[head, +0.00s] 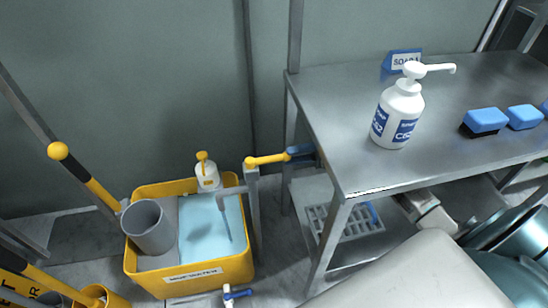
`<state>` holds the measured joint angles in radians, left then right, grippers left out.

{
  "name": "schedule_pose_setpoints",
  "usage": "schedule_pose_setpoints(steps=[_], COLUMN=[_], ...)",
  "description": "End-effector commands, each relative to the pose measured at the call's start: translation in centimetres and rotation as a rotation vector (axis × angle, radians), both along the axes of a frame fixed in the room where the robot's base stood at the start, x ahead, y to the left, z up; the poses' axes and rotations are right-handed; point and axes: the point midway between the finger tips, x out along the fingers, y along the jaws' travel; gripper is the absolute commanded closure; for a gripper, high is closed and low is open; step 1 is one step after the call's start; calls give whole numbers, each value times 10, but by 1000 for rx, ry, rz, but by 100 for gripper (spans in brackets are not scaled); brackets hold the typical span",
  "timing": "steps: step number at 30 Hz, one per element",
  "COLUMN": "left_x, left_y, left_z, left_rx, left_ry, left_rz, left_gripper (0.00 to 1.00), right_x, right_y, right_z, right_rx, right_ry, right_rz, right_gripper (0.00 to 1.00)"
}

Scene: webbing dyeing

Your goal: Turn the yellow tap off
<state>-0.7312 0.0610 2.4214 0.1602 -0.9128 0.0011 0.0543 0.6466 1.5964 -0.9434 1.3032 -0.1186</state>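The yellow tap handle (265,160) is a lever on top of a grey standpipe (252,200), pointing right, its end close to a blue part by the table leg. A grey spout (232,190) runs left from the pipe over a yellow tub (245,270) of pale blue water (205,222). A thin dark line drops from the spout into the water; I cannot tell if it is running water. My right gripper (428,212) seems to be the pale shape under the table's front edge, well right of the tap; its fingers are unclear.
A steel table (330,110) on the right holds a white pump bottle (397,115) and blue sponges (485,121). A grey cylinder (150,228) and another pump bottle (206,172) are at the tub. A small blue-handled valve (237,293) sits low in front.

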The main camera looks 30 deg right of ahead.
Motion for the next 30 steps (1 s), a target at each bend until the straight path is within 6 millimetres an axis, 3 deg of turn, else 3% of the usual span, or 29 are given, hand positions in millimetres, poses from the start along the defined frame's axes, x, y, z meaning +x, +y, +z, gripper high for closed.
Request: schedule_pose_setpoints(steps=[3,9,21,27,30], left_x=[2,7,4,4,4], left_y=[1,2,3,3,3], left_z=[3,7,5,5,5], left_rx=[6,18,22,21,21], left_ry=[7,10,20,20,19], left_rz=[-2,-10,-12,-11,-11], left_gripper=[64,64,64,64,64], right_x=[6,12,14,14,14], right_y=[23,47,54,54,54], right_z=[2,1,0,0,0], right_rx=[4,2,-1,-1,-1], right_ry=[-3,-1,-1,0,0], right_rz=[1,0,-1,-1,0], right_gripper=[61,61,61,99,100])
